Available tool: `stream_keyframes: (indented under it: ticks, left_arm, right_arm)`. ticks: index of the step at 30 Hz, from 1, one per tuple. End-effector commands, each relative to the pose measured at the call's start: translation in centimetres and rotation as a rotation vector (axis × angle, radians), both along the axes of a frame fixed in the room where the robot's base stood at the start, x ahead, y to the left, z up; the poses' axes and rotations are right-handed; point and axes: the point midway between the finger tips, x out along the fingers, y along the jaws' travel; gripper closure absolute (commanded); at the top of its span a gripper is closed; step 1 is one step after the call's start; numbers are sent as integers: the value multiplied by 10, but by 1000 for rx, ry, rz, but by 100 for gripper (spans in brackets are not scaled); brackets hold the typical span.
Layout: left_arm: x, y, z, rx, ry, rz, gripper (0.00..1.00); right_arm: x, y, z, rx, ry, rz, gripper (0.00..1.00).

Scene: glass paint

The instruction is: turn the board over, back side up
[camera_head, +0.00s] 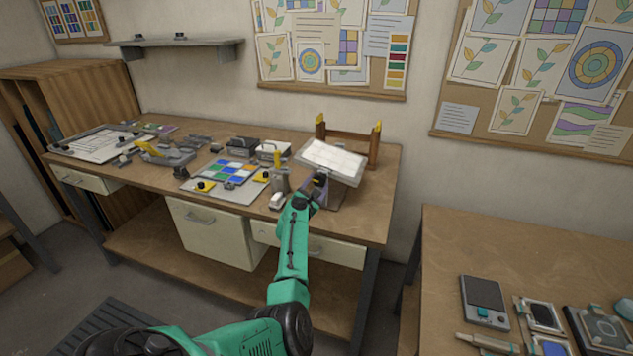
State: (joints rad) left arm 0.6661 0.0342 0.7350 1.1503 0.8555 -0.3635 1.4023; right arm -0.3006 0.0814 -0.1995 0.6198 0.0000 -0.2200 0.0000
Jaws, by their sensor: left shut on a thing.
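The board (333,157) is a pale, thin panel with faint lines on its upper face. It is tilted above the right end of the workbench. My left gripper (320,181) is at the board's near edge, shut on it. The fingertips are small and dark here, so the exact grip is hard to see. The board's underside is hidden. My right gripper is not in view.
A wooden rack (347,144) with yellow-tipped posts stands right behind the board. A tray with coloured glass panes (232,172), clamps and small tools crowd the workbench (375,212) to the left. A second table (450,235) stands at right with several devices.

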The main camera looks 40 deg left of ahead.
Motion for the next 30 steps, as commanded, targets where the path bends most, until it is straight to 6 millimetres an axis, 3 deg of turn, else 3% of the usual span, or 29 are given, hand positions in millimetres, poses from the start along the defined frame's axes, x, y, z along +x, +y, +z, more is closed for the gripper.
stream_keyframes:
  ticks: [12, 29, 30]
  left_arm:
    - [1, -2, 0, -204, -72, -1, 100]
    - [1, -2, -1, -238, -83, 0, 100]
    - [1, -2, -1, -237, -83, 0, 29]
  right_arm:
    - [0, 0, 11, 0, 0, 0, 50]
    - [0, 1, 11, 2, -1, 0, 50]
    - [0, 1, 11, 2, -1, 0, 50]
